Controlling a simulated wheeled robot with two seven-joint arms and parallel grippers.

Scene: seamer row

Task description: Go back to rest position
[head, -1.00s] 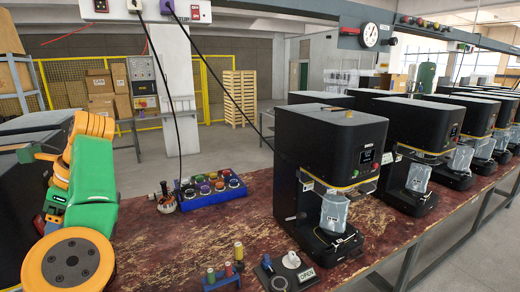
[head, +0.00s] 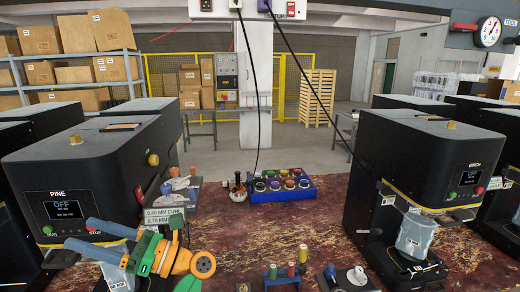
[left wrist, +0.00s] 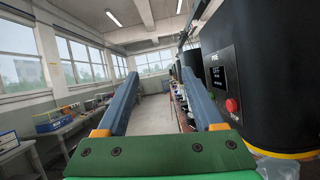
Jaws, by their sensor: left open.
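My left gripper (head: 79,233) is in the lower left of the head view, in front of the black PINE machine (head: 110,185). Its two blue fingers are spread apart and point left, with nothing between them. In the left wrist view the open fingers (left wrist: 160,75) point along the room, with the PINE machine (left wrist: 265,70) close on the right. Whether the gripper touches the machine cannot be told. My right gripper is not in view.
The BIRCH machine (head: 405,165) stands on the right of the worn red bench (head: 325,210). A blue tray of coloured round parts (head: 283,195) sits at the back. Small spools on a stand (head: 283,278) are near the front. The bench middle is fairly clear.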

